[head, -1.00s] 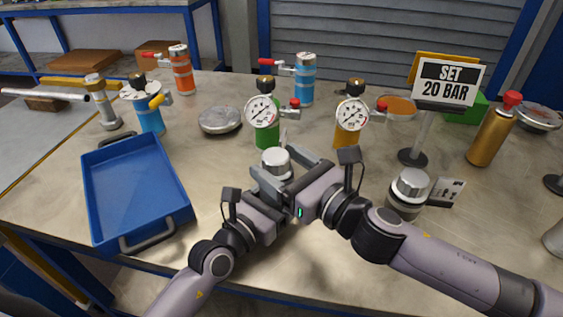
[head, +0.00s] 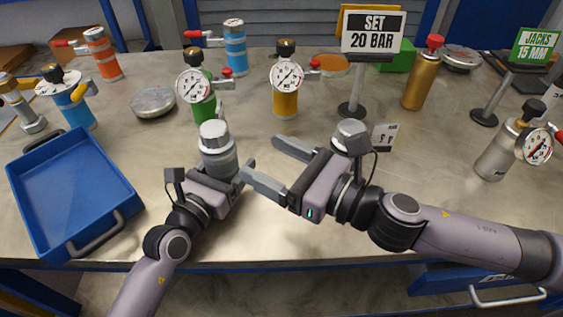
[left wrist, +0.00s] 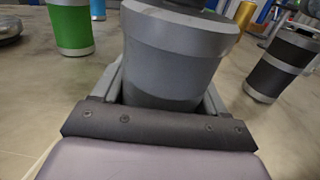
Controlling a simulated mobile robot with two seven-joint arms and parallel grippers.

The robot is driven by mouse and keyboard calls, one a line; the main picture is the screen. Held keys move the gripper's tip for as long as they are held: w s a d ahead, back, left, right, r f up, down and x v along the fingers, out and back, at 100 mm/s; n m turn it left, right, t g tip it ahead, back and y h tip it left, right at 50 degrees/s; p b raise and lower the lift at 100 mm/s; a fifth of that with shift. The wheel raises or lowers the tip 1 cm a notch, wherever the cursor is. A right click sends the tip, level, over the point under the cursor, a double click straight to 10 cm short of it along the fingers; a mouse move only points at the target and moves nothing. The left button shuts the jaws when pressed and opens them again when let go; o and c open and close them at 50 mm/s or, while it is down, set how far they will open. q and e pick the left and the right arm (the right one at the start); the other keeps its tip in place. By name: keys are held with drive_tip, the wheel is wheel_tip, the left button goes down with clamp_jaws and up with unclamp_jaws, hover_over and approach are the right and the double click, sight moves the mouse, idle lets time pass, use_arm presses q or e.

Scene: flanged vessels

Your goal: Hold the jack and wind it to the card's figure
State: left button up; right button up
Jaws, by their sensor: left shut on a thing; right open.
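A grey metal jack (head: 217,150) with a silver round top stands on the bench in the head view. My left gripper (head: 222,178) is shut on its lower body. In the left wrist view the jack (left wrist: 175,55) fills the space between the fingers; its top is cut off. My right gripper (head: 258,155) is open and empty, just right of the jack and apart from it. A green card (head: 538,46) at the far right reads "JACKS 15 MM". A second jack (head: 350,133) stands partly hidden behind my right gripper.
A "SET 20 BAR" sign (head: 372,32) stands behind. Green (head: 204,108) and yellow (head: 285,103) gauge vessels stand beyond the jack. A blue tray (head: 120,190) is at left. A small label (head: 384,137) is by the second jack. A grey gauge vessel (head: 497,155) is at right.

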drive_tip(key=shift+v, duration=0.8)
drive_tip(key=w+r+m+t+h, duration=0.35)
drive_tip(key=w+m, duration=0.55)
drive_tip(key=m, duration=0.3)
wheel_tip(320, 180, up, 10)
drive_tip(key=m+g+h, duration=0.9)
drive_tip(key=m+g, duration=0.1)
drive_tip(key=m, duration=1.9)
hover_over(213, 126)
drive_tip(key=s+d, duration=0.2)
drive_tip(key=s, duration=0.2)
drive_tip(key=x, duration=1.1)
drive_tip(key=shift+d+f, duration=0.2)
drive_tip(key=shift+f, duration=0.25)
drive_tip(key=c, duration=1)
